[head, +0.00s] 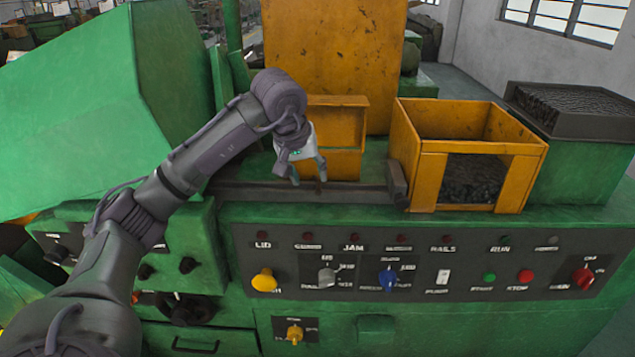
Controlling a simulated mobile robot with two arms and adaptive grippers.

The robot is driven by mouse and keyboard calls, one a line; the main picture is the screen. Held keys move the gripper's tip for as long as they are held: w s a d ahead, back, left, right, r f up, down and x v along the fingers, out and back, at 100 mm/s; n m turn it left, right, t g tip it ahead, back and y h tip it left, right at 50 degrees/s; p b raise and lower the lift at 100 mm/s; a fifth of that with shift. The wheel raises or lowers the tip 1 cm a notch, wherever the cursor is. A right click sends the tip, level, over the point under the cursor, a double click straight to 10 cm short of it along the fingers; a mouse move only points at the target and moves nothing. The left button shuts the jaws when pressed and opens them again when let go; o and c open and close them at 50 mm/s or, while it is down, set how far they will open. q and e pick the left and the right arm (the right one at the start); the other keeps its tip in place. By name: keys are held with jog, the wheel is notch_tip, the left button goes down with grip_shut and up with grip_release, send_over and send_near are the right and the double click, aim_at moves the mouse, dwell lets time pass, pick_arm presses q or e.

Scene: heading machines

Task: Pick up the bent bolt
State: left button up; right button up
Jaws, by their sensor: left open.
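My left gripper (308,181) is open, with its fingers pointing down over the dark metal rail (345,194) at the front of the green machine. A tiny dark shape shows on the rail close to the fingertips. It is too small to tell whether it is the bent bolt. I see nothing held between the fingers. My right gripper is not in view.
An orange box (426,178) with dark contents stands right of the rail. A smaller orange bin (345,125) is just behind the gripper. The control panel (450,263) with knobs and buttons lies below. A green hood (85,110) rises at left.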

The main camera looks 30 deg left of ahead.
aim_at(317, 190)
pick_arm(q)
jog(key=p+x, duration=0.2)
jog(key=x, duration=0.1)
jog(key=p+x, duration=0.1)
jog(key=x, duration=0.1)
jog(key=shift+w+d+r, duration=0.1)
jog(key=shift+w+d, duration=0.1)
jog(key=shift+d, duration=0.2)
jog(key=shift+w+f, duration=0.1)
jog(key=shift+f, duration=0.15)
grip_shut()
